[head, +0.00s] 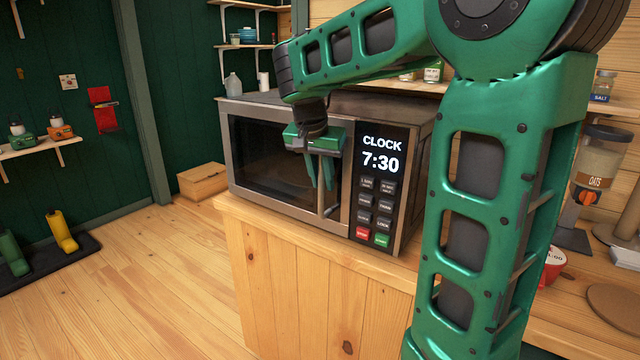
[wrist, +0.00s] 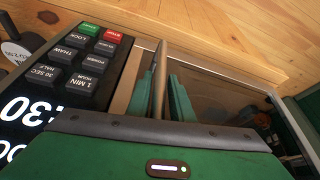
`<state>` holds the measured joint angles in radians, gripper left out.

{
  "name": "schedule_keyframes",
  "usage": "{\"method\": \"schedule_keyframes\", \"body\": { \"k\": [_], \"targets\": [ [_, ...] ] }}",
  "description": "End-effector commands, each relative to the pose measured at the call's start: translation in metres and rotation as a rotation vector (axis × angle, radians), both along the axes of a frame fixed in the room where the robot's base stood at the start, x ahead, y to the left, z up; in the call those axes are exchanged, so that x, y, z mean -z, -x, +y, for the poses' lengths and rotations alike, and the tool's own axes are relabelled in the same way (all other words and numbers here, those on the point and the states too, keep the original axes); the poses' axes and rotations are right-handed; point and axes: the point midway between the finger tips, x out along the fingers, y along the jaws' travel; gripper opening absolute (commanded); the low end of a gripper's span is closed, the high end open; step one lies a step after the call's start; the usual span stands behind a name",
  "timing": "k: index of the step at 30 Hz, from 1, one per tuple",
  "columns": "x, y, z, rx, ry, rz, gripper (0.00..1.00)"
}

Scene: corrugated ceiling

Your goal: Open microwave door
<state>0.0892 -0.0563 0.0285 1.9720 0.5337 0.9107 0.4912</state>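The microwave (head: 285,105) stands on a wooden cabinet, with a dark glass door (head: 262,150) in a steel frame. The door looks closed. Its upright bar handle (head: 321,200) is at the door's right side, beside the control panel (head: 377,195) reading 7:30. My gripper (head: 320,182) is at the handle, with its green fingers pointing down across it. In the wrist view the handle (wrist: 160,75) runs between the two fingers of my gripper (wrist: 161,84), one on each side and very close. Whether both fingers press on the bar cannot be told.
The wooden cabinet (head: 290,285) supports the microwave, and its front edge runs just below the door. A wooden box (head: 203,181) sits by the back wall. An oats jar (head: 600,160) stands at the right.

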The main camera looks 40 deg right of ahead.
Motion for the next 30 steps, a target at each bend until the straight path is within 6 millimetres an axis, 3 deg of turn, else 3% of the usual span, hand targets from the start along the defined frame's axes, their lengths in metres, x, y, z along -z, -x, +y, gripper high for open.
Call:
{"method": "schedule_keyframes", "body": {
  "k": [13, 14, 16, 30],
  "targets": [
    [0.011, -0.0023, -0.0042, 0.001, -0.001, -0.001, 0.2],
    [0.011, -0.0023, -0.0042, 0.001, -0.001, -0.001, 0.18],
    [0.0109, -0.0023, -0.0041, 0.001, -0.001, -0.001, 0.01],
    [0.0109, -0.0031, -0.0011, 0.054, 0.0, -0.001, 0.0]
  ]
}}
